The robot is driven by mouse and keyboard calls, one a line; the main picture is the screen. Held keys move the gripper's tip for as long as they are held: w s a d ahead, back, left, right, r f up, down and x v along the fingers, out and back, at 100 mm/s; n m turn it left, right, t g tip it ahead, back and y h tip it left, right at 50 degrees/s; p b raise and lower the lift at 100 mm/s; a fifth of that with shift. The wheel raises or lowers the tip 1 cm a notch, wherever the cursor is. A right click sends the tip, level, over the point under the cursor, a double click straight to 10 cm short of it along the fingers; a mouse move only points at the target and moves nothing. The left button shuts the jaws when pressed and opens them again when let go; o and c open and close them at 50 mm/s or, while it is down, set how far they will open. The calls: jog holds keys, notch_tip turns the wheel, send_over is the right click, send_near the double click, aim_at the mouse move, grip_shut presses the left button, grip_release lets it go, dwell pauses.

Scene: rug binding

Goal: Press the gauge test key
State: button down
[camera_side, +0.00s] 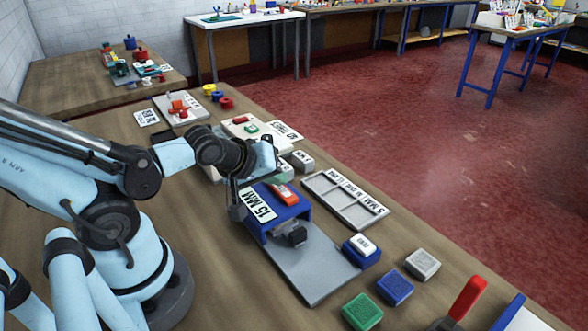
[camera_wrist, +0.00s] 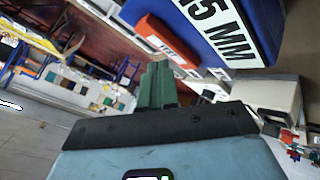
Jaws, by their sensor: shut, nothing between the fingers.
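The gauge is a blue housing (camera_side: 287,212) with a white "15 MM" label, on a grey plate (camera_side: 305,265). Its red test key (camera_side: 285,193) lies on top. In the wrist view the key (camera_wrist: 163,42) shows as a red-orange bar with a white label, beside the blue housing (camera_wrist: 190,12). My gripper (camera_side: 279,180) is just behind the key in the side view, close to it. In the wrist view its green fingers (camera_wrist: 156,84) are together, with nothing between them. I cannot tell whether they touch the key.
A grey slotted tray (camera_side: 345,200) lies right of the gauge. A white-topped blue block (camera_side: 362,246), a blue block (camera_side: 395,288), a grey block (camera_side: 422,264) and a green block (camera_side: 362,312) stand in front. A red-handled tool (camera_side: 466,298) is at lower right.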

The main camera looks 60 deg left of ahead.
aim_at(277, 192)
jog(key=shift+r, duration=0.15)
jog(key=shift+r, duration=2.5)
jog(key=d+m, duration=0.1)
jog(key=m, duration=0.2)
jog(key=d+m+g+h, duration=0.1)
jog(key=m, duration=0.3)
jog(key=d+m+g, duration=0.1)
jog(key=d+m, duration=0.1)
jog(key=m, duration=0.2)
jog(key=shift+s+r+h, duration=0.15)
jog(key=shift+s+h, duration=0.05)
jog(key=shift+h, duration=0.2)
